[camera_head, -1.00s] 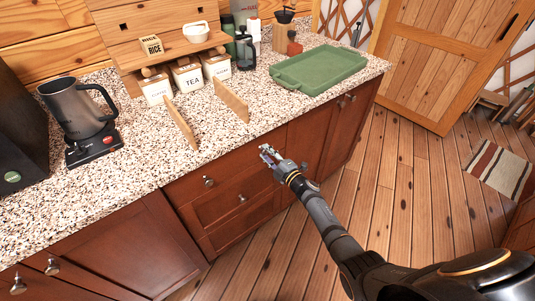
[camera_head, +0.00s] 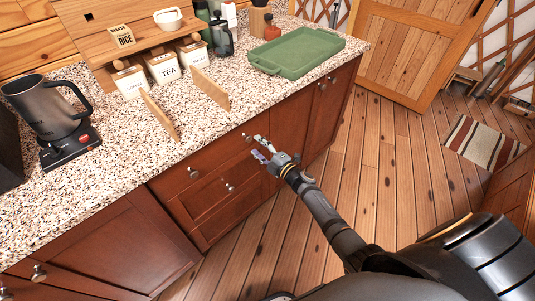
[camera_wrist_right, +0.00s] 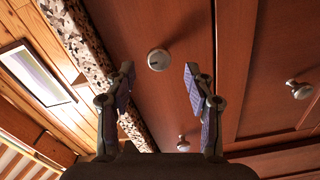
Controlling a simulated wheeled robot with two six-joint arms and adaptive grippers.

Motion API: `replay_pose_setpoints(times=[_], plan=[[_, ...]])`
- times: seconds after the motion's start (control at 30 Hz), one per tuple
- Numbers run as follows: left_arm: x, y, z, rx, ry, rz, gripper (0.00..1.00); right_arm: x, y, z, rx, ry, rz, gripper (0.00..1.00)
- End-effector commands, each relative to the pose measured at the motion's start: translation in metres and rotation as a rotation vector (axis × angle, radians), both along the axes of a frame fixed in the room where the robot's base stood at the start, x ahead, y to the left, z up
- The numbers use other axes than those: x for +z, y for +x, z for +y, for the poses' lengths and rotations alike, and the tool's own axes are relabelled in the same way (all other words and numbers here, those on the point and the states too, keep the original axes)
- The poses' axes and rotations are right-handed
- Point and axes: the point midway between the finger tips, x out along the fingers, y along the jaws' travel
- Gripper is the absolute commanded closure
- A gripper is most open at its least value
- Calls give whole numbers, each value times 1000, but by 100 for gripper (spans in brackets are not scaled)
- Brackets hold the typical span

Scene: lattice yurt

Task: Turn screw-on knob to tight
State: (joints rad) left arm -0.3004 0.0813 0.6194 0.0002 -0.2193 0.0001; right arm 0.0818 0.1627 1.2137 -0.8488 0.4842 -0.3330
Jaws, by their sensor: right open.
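My right gripper (camera_head: 261,148) is open and empty in front of the red-brown cabinet front, below the counter edge. A round pale metal knob (camera_head: 247,137) on the cabinet shows just past its fingertips. In the right wrist view this knob (camera_wrist_right: 158,60) lies ahead of the gap between the two spread fingers (camera_wrist_right: 158,82), apart from both. Two more knobs (camera_wrist_right: 300,90) (camera_wrist_right: 183,143) show there, to the right and below. In the head view other knobs (camera_head: 193,172) (camera_head: 229,187) sit on drawers to the left. I cannot tell how tight any knob is. My left gripper is not in view.
The speckled counter (camera_head: 100,190) overhangs the cabinet. On it stand a kettle (camera_head: 48,105), wooden panels (camera_head: 210,90), canisters (camera_head: 163,70) and a green tray (camera_head: 296,54). The plank floor (camera_head: 390,160) is clear up to a striped rug (camera_head: 480,142).

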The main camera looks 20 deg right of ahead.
Motion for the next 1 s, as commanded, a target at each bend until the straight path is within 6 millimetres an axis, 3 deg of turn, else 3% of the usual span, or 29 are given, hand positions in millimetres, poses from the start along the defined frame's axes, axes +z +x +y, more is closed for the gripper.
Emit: replay_pose_setpoints(times=[0.1, 0.33, 0.9, 1.0], plan=[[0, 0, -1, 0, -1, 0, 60, -1, -30, -10, 2, -3, 2, 46], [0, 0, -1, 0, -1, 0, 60, 0, -66, -24, 1, -2, 1, 46], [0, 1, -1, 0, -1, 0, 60, 0, -72, -26, 0, 1, 0, 46], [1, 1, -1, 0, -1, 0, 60, -9, -74, -29, -17, 18, 26, 46]])
